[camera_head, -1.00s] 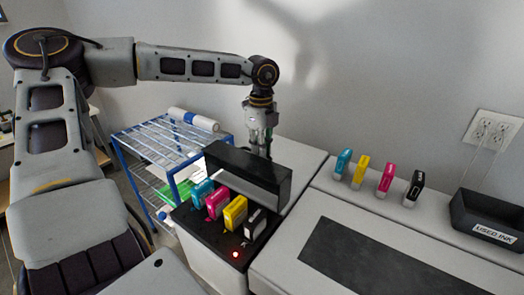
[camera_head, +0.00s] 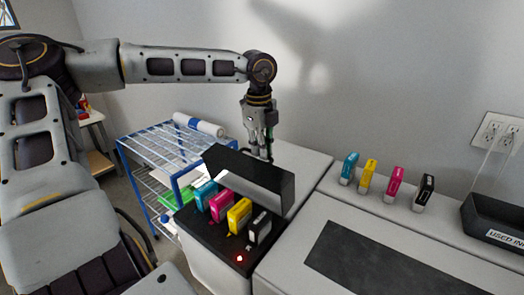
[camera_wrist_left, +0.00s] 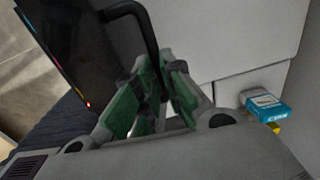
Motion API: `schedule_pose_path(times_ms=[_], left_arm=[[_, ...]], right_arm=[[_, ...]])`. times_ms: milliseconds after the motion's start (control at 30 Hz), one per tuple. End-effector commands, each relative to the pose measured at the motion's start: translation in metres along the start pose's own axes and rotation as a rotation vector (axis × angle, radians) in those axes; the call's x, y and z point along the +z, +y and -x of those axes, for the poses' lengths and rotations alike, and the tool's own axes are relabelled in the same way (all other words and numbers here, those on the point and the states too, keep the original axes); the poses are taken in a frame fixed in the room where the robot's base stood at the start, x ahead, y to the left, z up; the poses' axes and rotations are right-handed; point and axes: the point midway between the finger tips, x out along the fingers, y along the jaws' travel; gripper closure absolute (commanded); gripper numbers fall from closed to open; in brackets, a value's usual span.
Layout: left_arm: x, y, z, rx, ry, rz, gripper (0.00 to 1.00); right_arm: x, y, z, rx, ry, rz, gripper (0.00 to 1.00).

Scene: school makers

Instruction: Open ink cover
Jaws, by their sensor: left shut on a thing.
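The black ink cover (camera_head: 248,180) stands raised in the head view, with the ink bay (camera_head: 190,220) below it exposed. Cyan (camera_head: 206,195), magenta (camera_head: 222,205), yellow (camera_head: 239,216) and black (camera_head: 260,228) cartridges sit in the bay. My left gripper (camera_head: 264,150) is behind the cover, its fingertips partly hidden there. In the left wrist view its green-padded fingers (camera_wrist_left: 160,80) are shut around the cover's thin black handle (camera_wrist_left: 148,35). My right gripper is not in view.
Several spare cartridges (camera_head: 395,185) stand on the ledge at the right. A black used ink bin (camera_head: 490,220) is beyond them, below a wall outlet (camera_head: 494,135). A blue wire rack (camera_head: 165,150) stands left of the printer. A red light (camera_head: 239,258) glows at the bay's front.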

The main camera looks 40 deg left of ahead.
Motion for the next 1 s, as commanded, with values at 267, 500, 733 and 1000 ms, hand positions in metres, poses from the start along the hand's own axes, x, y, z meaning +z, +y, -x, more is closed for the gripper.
schedule_pose_path(times_ms=[267,500,733,1000], left_arm=[[0.000,0.002,-0.002,0.008,0.001,0.003,0.80],[0.000,0.002,-0.002,0.007,0.001,0.001,0.80],[0.000,0.001,0.004,0.006,0.000,0.001,0.80],[0.000,0.001,0.033,0.004,-0.001,0.001,0.80]], right_arm=[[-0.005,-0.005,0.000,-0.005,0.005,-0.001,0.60],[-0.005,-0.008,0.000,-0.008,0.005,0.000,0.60],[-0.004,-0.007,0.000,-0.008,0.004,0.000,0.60],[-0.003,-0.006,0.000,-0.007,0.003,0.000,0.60]])
